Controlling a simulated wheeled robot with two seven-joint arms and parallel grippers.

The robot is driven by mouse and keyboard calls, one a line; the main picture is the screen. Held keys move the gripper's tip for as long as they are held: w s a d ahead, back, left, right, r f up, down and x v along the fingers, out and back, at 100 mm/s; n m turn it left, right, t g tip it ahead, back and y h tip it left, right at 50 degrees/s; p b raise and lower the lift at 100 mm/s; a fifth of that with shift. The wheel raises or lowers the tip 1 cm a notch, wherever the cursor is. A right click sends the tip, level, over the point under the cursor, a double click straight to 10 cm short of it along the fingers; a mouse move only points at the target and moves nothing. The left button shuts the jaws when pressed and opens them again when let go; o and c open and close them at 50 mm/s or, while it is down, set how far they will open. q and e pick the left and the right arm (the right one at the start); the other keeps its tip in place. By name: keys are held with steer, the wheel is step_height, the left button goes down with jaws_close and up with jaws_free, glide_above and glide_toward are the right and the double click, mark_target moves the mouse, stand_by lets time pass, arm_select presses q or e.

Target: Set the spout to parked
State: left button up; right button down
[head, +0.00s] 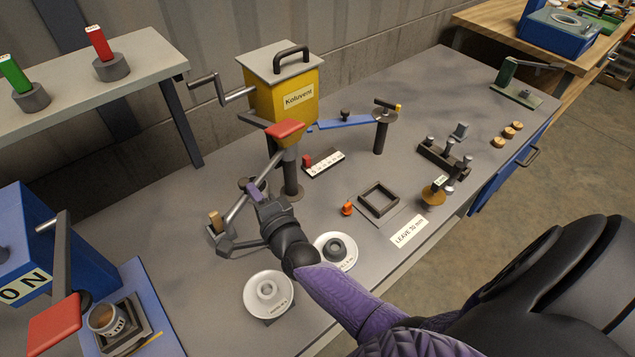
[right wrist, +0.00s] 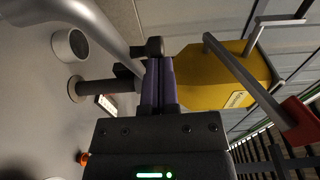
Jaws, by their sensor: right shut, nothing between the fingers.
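The yellow Koluvent hopper (head: 285,95) stands on a dark post on the grey bench. A grey tube (head: 240,207) slants from below it down to the lower left; it looks like the spout, though I cannot be sure. My right gripper (head: 256,189) is beside this tube, its purple fingers shut and empty. In the right wrist view the shut fingertips (right wrist: 158,62) are close to a dark knob (right wrist: 154,46) at the end of a thick grey tube (right wrist: 92,20). I cannot tell whether they touch. My left gripper is out of view.
A red-padded lever (head: 285,130) and a crank (head: 220,92) stick out from the hopper. A blue arm (head: 345,123) reaches towards a post on the right. A dark square frame (head: 379,187) lies right of the gripper.

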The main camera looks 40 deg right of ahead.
steer(key=w+a+b, duration=0.3)
steer(key=w, duration=0.3)
steer(key=shift+a, duration=0.2)
stand_by(0.4)
